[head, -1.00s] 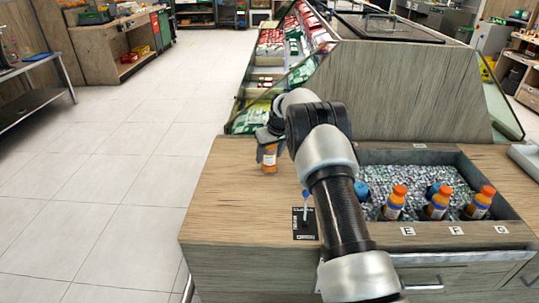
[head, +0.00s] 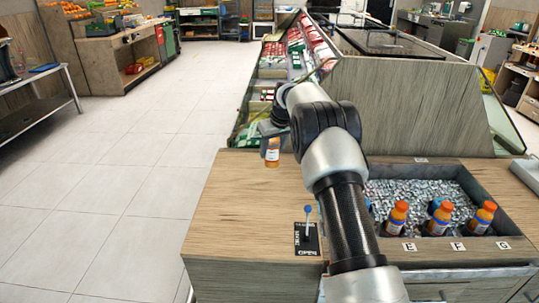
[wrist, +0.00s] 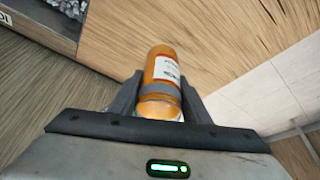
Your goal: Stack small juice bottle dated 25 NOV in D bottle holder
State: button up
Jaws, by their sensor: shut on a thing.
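An orange juice bottle with a white label (wrist: 166,72) is held between the two fingers of my gripper (wrist: 160,100) in the wrist view. In the head view the same bottle (head: 272,153) hangs below my gripper (head: 271,133), over the far left of the wooden counter. Its label print is too small to read. The bottle holders sit in a bin of grey-white ice (head: 405,190) on the right of the counter, with letter tags E (head: 409,247), F (head: 456,245) and G (head: 503,245) on the front edge. My arm hides the bin's left part, and no D tag shows.
Orange bottles stand in the ice behind tags E (head: 396,217), F (head: 438,218) and G (head: 482,217). A small blue-topped stick on a black plate (head: 307,237) stands left of my arm. The counter's left part (head: 240,225) is clear. A sloped display case (head: 410,100) rises behind.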

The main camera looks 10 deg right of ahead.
aim_at(273, 146)
jog(key=shift+m, duration=0.3)
jog(key=s+r, duration=0.3)
jog(key=shift+r, duration=0.3)
jog(key=s+r+m+h, duration=0.1)
jog(key=s+r+m, duration=0.15)
jog(key=s, duration=2.65)
notch_tip(273, 146, up, 14)
jog(key=w+p, duration=0.2)
jog(key=p, duration=1.7)
jog(key=shift+w, duration=0.35)
